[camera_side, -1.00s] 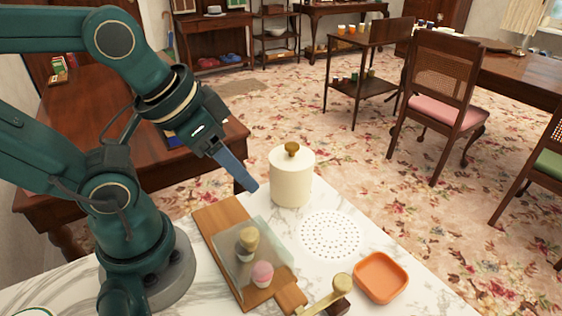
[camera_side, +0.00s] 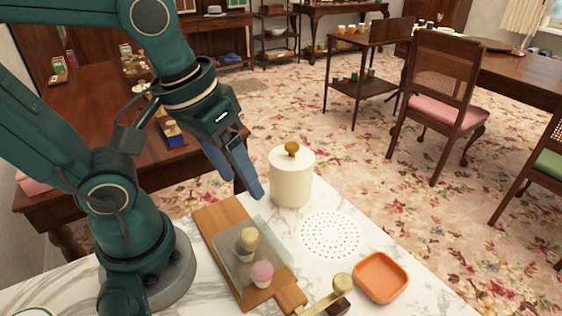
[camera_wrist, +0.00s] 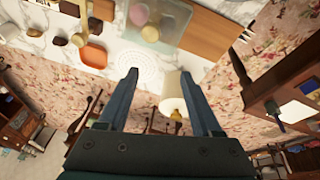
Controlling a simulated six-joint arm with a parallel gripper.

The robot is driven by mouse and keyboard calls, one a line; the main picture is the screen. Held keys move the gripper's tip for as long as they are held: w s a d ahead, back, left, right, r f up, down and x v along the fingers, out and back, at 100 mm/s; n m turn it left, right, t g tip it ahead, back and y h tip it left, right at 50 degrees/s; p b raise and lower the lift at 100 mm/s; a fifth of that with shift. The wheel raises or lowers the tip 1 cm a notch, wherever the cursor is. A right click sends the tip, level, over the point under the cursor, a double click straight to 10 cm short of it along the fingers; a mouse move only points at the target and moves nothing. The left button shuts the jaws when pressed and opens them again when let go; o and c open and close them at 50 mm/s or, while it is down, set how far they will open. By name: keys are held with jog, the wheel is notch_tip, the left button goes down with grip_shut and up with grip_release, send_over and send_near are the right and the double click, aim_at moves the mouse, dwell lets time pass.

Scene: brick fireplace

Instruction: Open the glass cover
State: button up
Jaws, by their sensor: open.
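The clear glass cover (camera_side: 257,236) is on the wooden board (camera_side: 211,212), with two cupcakes showing through it, one tan-topped (camera_side: 248,238) and one pink-topped (camera_side: 262,272). In the wrist view the cover (camera_wrist: 178,14) is at the top, partly cut off by the frame edge. My gripper (camera_side: 248,194) is open and empty. It hangs beyond the cover's far side, above the counter's back edge, just left of the cream canister (camera_side: 291,182). In the wrist view the canister (camera_wrist: 172,88) shows between the two fingers of my gripper (camera_wrist: 160,74).
A round perforated white mat (camera_side: 331,234) lies right of the board. An orange square dish (camera_side: 381,277) sits near the front right. A brass-handled item (camera_side: 328,297) lies by the board's handle. The canister has a gold knob on its lid.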

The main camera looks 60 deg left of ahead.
aim_at(249, 234)
jog(key=d+g, duration=0.1)
jog(key=d+f+g, duration=0.1)
jog(key=shift+d+f+n+g, duration=0.15)
jog(key=shift+f+n+g, duration=0.15)
jog(key=shift+g, duration=0.1)
jog(key=shift+s+d+f+g, duration=0.1)
jog(key=shift+d+f+g, duration=0.2)
jog(key=shift+f, duration=0.1)
jog(key=shift+s+f, duration=0.1)
jog(key=shift+f, duration=2.45)
grip_shut()
